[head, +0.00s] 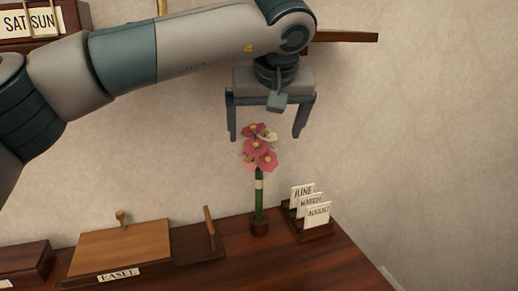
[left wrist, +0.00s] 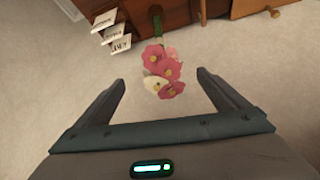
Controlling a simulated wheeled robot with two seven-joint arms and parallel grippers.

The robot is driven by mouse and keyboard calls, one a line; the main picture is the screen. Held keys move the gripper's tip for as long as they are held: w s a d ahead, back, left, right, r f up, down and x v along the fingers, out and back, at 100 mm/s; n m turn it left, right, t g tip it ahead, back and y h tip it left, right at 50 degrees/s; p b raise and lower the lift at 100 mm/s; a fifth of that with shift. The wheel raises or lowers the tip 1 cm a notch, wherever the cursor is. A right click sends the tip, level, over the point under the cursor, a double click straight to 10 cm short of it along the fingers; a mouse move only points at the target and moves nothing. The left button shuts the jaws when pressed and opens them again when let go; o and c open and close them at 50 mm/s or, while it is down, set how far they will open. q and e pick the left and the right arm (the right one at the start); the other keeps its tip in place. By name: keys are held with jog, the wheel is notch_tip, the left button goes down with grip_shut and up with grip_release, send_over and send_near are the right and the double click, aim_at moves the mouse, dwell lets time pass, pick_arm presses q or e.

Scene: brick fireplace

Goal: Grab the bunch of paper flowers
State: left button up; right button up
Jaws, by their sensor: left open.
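The bunch of paper flowers (head: 259,150) has pink and cream blooms on a green stem with a pale band. It stands upright in a small brown round base on the wooden surface. My left gripper (head: 267,136) is above the blooms, fingers spread and pointing down, holding nothing. In the left wrist view the blooms (left wrist: 163,70) lie ahead of the gap between the two open fingers (left wrist: 161,82), closer to the middle than to either finger. My right gripper is not in view.
A holder with month cards (head: 312,215) stands just right of the flowers. An easel box (head: 122,249) and a tray with an upright wooden peg (head: 209,226) are to the left. A wooden shelf (head: 345,37) juts from the wall behind my arm.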

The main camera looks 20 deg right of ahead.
aim_at(260, 151)
pick_arm(q)
jog(key=shift+x, duration=2.35)
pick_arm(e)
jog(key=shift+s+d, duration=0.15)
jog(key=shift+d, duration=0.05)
pick_arm(q)
jog(key=shift+f, duration=0.1)
jog(key=shift+w+f, duration=0.35)
jog(key=shift+f, duration=0.05)
jog(key=x, duration=0.3)
jog(key=shift+w+a+p, duration=0.1)
jog(key=shift+w+p, duration=0.1)
jog(key=shift+p, duration=0.15)
jog(key=shift+w+f, duration=0.25)
jog(key=shift+f, duration=0.1)
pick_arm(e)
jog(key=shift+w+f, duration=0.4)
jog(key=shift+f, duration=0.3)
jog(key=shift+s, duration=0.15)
pick_arm(q)
jog(key=c, duration=1.5)
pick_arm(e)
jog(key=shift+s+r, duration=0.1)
